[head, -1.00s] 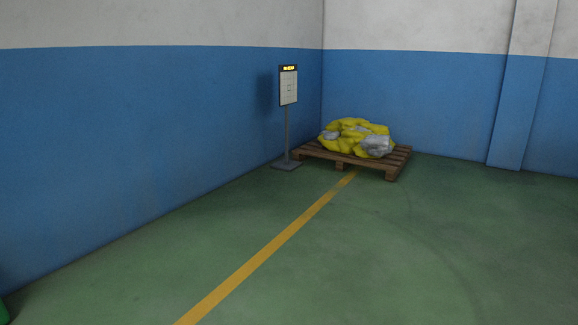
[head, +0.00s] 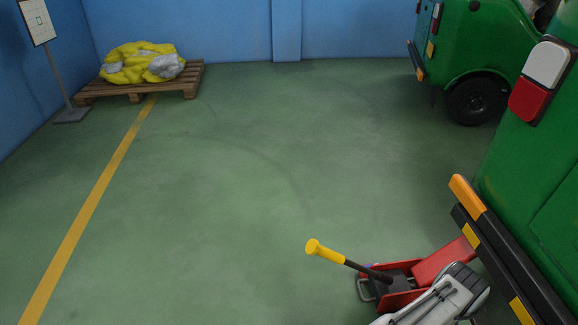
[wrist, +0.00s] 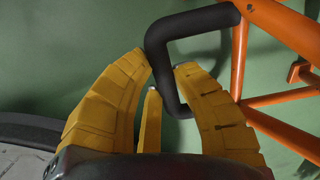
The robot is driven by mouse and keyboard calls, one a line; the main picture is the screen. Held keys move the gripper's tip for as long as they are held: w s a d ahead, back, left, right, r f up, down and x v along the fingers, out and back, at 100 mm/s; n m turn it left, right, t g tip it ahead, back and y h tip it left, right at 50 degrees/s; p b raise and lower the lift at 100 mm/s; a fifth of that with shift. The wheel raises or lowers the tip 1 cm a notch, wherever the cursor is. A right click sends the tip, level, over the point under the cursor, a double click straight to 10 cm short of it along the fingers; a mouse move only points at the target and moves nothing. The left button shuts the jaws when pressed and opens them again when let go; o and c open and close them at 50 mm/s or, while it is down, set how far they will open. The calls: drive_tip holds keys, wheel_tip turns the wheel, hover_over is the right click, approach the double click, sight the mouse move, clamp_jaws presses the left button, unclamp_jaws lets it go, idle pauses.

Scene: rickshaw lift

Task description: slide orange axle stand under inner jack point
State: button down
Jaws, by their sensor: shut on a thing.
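In the wrist view, the orange axle stand (wrist: 239,60) is at the upper right, a frame of orange bars with a black loop handle (wrist: 196,22) on its left side. My gripper (wrist: 163,64) has its yellow fingers closed on this handle, one on each side of its lower-left part. Only part of the stand shows, and its top is out of frame. In the head view, the green vehicle (head: 545,180) stands at the right edge. The inner jack point cannot be made out. The stand and my fingers cannot be made out in the head view.
A red floor jack (head: 440,262) with a yellow-ended handle (head: 325,252) lies by the vehicle's bumper (head: 510,265); my arm is close beside it. Another green vehicle (head: 460,50) is at the back right. A pallet (head: 190,82) with yellow bags stands back left. The middle floor is clear.

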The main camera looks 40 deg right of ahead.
drive_tip(key=shift+s+d+r, duration=0.1)
drive_tip(key=shift+s+d, duration=0.5)
drive_tip(key=shift+d, duration=0.35)
drive_tip(key=shift+s+d, duration=0.55)
drive_tip(key=shift+d, duration=0.4)
drive_tip(key=shift+s+d+r, duration=0.1)
drive_tip(key=shift+s+d, duration=0.5)
drive_tip(key=shift+d, duration=0.5)
drive_tip(key=shift+s+d, duration=0.5)
drive_tip(key=shift+d, duration=0.2)
drive_tip(key=shift+s+d, duration=0.45)
drive_tip(key=shift+d, duration=0.25)
drive_tip(key=shift+d+f, duration=0.1)
drive_tip(key=shift+d, duration=0.15)
drive_tip(key=shift+s+d, duration=0.15)
drive_tip(key=shift+d, duration=0.05)
drive_tip(key=shift+s+d, duration=0.15)
